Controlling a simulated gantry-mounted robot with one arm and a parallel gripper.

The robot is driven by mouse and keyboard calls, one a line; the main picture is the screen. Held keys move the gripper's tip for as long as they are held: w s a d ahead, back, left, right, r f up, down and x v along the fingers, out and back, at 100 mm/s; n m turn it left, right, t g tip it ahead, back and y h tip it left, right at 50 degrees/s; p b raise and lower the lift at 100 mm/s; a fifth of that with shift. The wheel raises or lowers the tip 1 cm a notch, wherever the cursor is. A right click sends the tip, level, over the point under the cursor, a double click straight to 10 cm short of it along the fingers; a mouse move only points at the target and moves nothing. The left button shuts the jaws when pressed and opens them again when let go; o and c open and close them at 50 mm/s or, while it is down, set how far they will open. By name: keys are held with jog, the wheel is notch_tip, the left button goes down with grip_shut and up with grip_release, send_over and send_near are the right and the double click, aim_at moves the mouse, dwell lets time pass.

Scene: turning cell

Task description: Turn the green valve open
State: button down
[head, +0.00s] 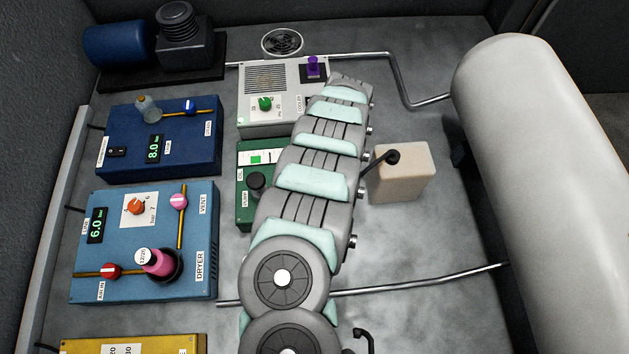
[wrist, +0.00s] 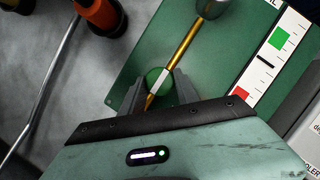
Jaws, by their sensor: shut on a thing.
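The green valve (wrist: 153,76) is a round green knob with a white bar, set on a brass pipe (wrist: 186,40) of a green panel (wrist: 125,78) in the wrist view. Its white bar lies roughly along the pipe. My gripper (wrist: 158,88) is shut on the valve, one finger on each side of it. In the head view, the green panel (head: 244,212) is partly behind my arm, which hides the valve and the gripper there.
The panel carries a gauge strip (wrist: 272,55) with green and red marks. A grey cooler box (head: 283,110) has a green knob (head: 265,103) and a purple valve (head: 312,66). A blue dryer panel (head: 145,235) stands left, a beige canister (head: 405,180) right of my arm, a large tank (head: 545,150) far right.

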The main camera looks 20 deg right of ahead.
dwell(0.4)
jog(key=c, duration=0.9)
grip_release()
jog(key=v, duration=1)
jog(key=shift+r, duration=0.4)
jog(key=shift+d, duration=0.1)
